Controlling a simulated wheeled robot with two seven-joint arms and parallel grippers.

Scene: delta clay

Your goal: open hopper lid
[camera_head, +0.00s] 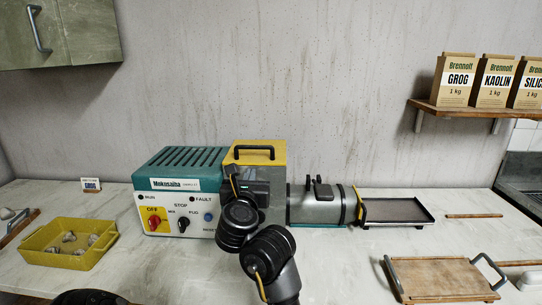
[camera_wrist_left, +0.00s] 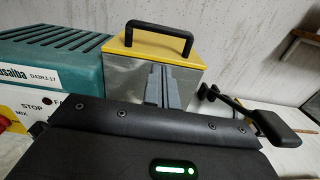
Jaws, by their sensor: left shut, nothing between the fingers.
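The hopper lid (camera_head: 262,156) is yellow with a black bar handle (camera_head: 253,149) on top, and lies shut on the grey hopper box of the machine. In the left wrist view the lid (camera_wrist_left: 187,59) and its handle (camera_wrist_left: 160,33) are ahead, beyond the fingertips. My left gripper (camera_head: 234,178) is in front of the hopper, below the handle. In the left wrist view its grey fingers (camera_wrist_left: 160,82) are together and empty, seen against the hopper's front face. I cannot tell whether they touch the hopper. My right gripper is not in view.
A teal control box (camera_head: 181,172) with knobs adjoins the hopper's left. A grey barrel (camera_head: 313,205) with a black lever and a dark tray (camera_head: 397,208) extend right. A yellow bin (camera_head: 55,260) is at left, a wooden board (camera_head: 440,281) at right.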

